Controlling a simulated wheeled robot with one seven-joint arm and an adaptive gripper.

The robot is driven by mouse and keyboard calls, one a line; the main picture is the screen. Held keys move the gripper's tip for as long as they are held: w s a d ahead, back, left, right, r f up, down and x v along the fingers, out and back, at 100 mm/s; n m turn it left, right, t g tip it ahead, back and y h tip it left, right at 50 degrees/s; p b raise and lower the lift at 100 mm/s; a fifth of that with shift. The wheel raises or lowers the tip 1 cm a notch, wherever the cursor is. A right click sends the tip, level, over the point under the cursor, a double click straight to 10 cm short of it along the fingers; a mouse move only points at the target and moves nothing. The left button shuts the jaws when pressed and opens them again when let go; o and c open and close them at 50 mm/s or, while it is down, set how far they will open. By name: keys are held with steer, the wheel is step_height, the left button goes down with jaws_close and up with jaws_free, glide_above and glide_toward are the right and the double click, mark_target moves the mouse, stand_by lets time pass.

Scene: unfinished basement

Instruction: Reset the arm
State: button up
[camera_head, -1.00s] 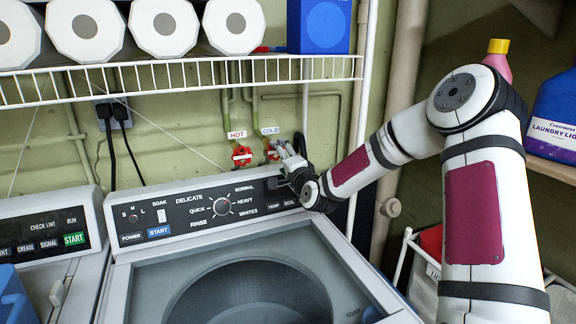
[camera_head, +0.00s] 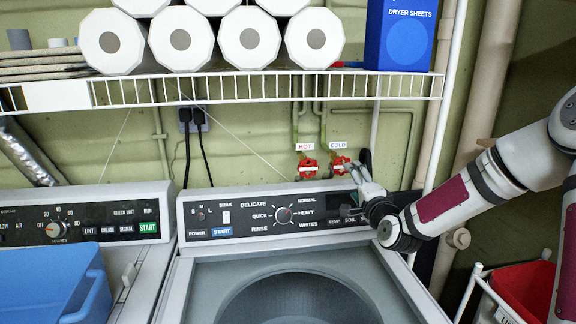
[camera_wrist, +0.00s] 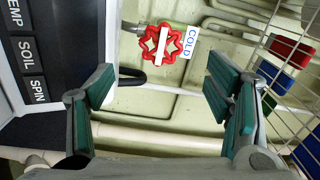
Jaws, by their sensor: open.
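My gripper (camera_head: 366,176) is at the right end of the washer's control panel, just in front of the red cold valve (camera_head: 341,165). In the wrist view my gripper (camera_wrist: 160,98) has its two green-padded fingers spread wide apart, with nothing between them. The cold valve (camera_wrist: 168,43) with its COLD tag shows beyond the fingertips, towards the upper middle. My arm comes in from the right side of the head view.
The washer (camera_head: 200,285) has its open drum below my gripper. A wire shelf (camera_head: 250,89) with paper rolls and a blue dryer sheets box (camera_head: 400,35) runs above. A red hot valve (camera_head: 307,168), a blue basket (camera_head: 55,295) and a red bin (camera_head: 527,290) are nearby.

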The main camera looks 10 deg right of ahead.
steer(key=s+a+r+n+g, duration=0.1)
steer(key=s+a+n+g, duration=0.65)
steer(key=s+n, duration=0.25)
steer(key=s+a+r+n+g, duration=0.1)
steer(key=s+r+n+g, duration=0.1)
steer(key=s, duration=1.4)
steer(key=s+a+r+n+g, duration=0.2)
steer(key=s+r+n+g, duration=0.1)
steer(key=s, duration=1.4)
steer(key=shift+n, duration=0.4)
steer(key=shift+g, duration=0.25)
